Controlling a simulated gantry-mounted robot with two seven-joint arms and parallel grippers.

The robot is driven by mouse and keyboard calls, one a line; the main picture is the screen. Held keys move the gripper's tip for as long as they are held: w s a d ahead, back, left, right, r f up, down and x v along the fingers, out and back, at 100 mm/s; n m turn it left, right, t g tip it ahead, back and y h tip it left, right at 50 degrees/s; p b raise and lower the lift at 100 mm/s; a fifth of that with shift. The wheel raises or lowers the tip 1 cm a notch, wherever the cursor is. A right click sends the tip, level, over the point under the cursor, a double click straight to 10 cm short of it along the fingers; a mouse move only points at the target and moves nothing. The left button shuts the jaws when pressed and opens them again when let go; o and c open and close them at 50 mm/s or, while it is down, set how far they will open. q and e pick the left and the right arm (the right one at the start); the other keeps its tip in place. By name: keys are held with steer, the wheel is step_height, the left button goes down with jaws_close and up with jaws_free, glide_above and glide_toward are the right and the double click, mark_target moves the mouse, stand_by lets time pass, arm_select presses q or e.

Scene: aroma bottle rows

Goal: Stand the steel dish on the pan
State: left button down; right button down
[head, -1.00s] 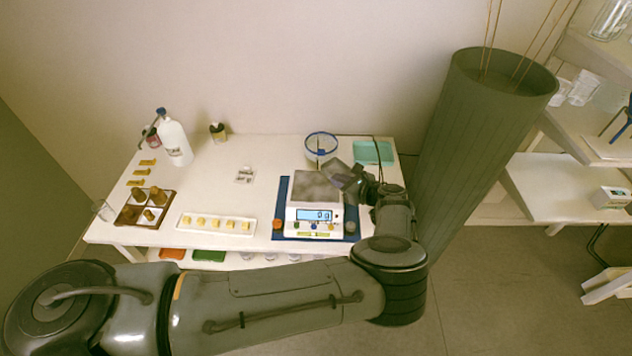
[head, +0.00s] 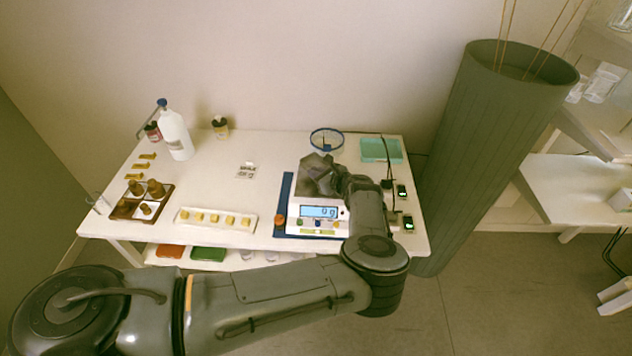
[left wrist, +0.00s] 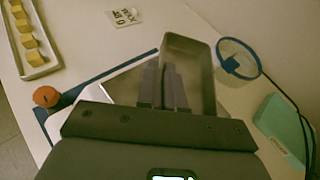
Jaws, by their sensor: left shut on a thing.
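The steel dish (left wrist: 190,52) is a rectangular, open metal tray in the left wrist view. My left gripper (left wrist: 163,84) is shut on it at its near end; its exact grip on the wall is partly hidden. In the head view the gripper (head: 330,178) is over the scale, and the dish is hard to tell apart from it. The scale's flat pan (head: 305,188) is partly covered by my gripper, and its edge shows in the left wrist view (left wrist: 124,86). The scale display (head: 318,211) reads about 0 g. I cannot tell whether the dish touches the pan.
The scale stands on a blue mat (head: 284,205). A blue-rimmed glass bowl (head: 326,140) and a teal box (head: 380,150) are behind it. A white tray of yellow pieces (head: 215,220) lies left, and a white bottle (head: 175,135) stands at the back left.

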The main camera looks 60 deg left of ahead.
arm_select(q)
steer(key=shift+f, duration=1.75)
steer(key=c, duration=1.7)
jaws_free()
steer(key=shift+f+b, duration=0.1)
steer(key=shift+b, duration=0.2)
steer(key=o, duration=0.4)
